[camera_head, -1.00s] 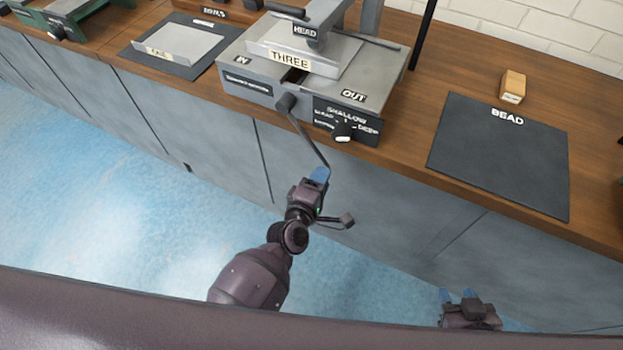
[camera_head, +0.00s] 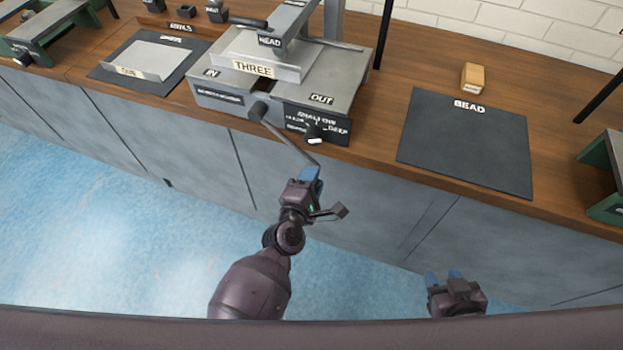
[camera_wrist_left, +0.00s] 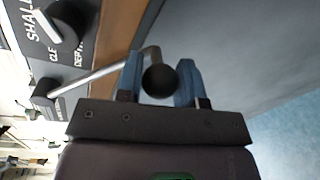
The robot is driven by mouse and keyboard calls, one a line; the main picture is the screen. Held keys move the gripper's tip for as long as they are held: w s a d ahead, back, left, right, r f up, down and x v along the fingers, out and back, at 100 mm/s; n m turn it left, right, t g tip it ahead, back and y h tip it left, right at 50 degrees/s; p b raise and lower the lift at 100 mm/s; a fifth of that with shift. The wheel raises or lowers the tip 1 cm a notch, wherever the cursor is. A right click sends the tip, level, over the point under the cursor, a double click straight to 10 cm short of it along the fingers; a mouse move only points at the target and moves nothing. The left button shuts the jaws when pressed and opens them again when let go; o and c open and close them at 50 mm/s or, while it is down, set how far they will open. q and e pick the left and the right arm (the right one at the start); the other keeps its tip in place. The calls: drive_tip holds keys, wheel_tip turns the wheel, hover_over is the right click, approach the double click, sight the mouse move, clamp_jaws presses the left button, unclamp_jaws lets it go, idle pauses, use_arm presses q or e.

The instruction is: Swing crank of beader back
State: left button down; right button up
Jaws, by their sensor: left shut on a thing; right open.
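The beader (camera_head: 265,80) is a grey machine on the wooden bench, with IN, OUT, HEAD and THREE labels. Its crank (camera_head: 284,137) is a thin metal arm running from a dark hub on the front face down to the right, past the bench edge. My left gripper (camera_head: 311,174) is at the crank's outer end. In the left wrist view the crank's dark round knob (camera_wrist_left: 160,80) sits between the blue fingers of my left gripper (camera_wrist_left: 161,88), which is shut on it. My right gripper (camera_head: 443,278) is open and empty, low in front of the cabinets.
A depth knob (camera_head: 314,137) is on the beader's front, close to the crank. A dark BEAD mat (camera_head: 468,142) lies to the right, with a small wooden block (camera_head: 473,77) behind it. Another mat with a metal sheet (camera_head: 148,58) lies left. Green machines stand at both sides.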

use_arm(q)
drive_tip(key=shift+d+r, duration=0.1)
drive_tip(key=shift+d, duration=0.05)
drive_tip(key=c, duration=0.8)
unclamp_jaws()
drive_tip(key=shift+o, duration=0.2)
drive_tip(key=shift+s+a, duration=0.3)
drive_tip(key=shift+s, duration=0.15)
drive_tip(key=v, duration=1)
drive_tip(key=shift+p, duration=0.4)
drive_tip(key=shift+w+d, duration=0.1)
